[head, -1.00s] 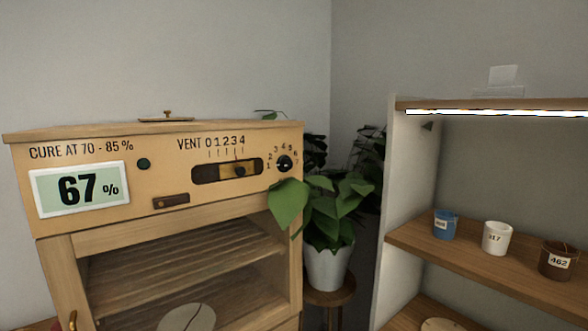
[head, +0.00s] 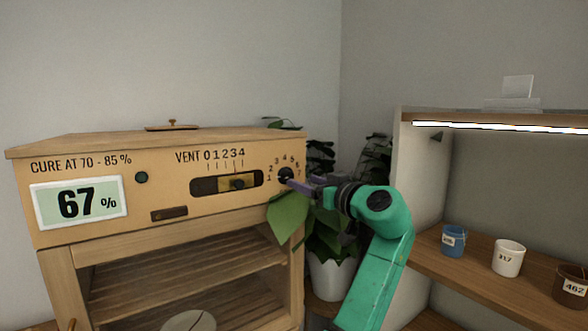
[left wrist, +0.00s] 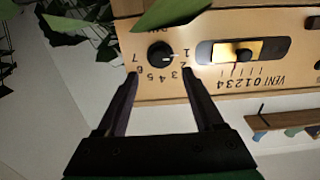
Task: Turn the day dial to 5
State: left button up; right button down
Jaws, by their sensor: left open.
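The day dial (head: 286,174) is a small black knob at the right end of the wooden cabinet's front, ringed by numbers 1 to 7. In the left wrist view the dial (left wrist: 160,54) appears upside down, and its white mark points toward the 1. My left gripper (head: 289,182) is at the dial, reaching in from the right and partly covering the numbers. In the left wrist view the left gripper (left wrist: 160,73) is open, its fingertips near the 6 and the 2 with the knob between and just beyond them. I cannot tell whether they touch it. My right gripper is not in view.
The vent slider (head: 238,184) sits left of the dial, and a display (head: 78,202) reads 67 %. A leafy plant in a white pot (head: 331,276) stands close below my arm. A shelf (head: 480,270) with blue, white and brown cups is at right.

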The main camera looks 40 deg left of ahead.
aim_at(290, 176)
pick_arm(q)
jog(key=p+x, duration=0.2)
jog(key=x, duration=0.3)
jog(key=shift+a+r, duration=0.2)
jog(key=shift+w+a+f, duration=0.2)
jog(key=shift+s, duration=0.1)
grip_shut()
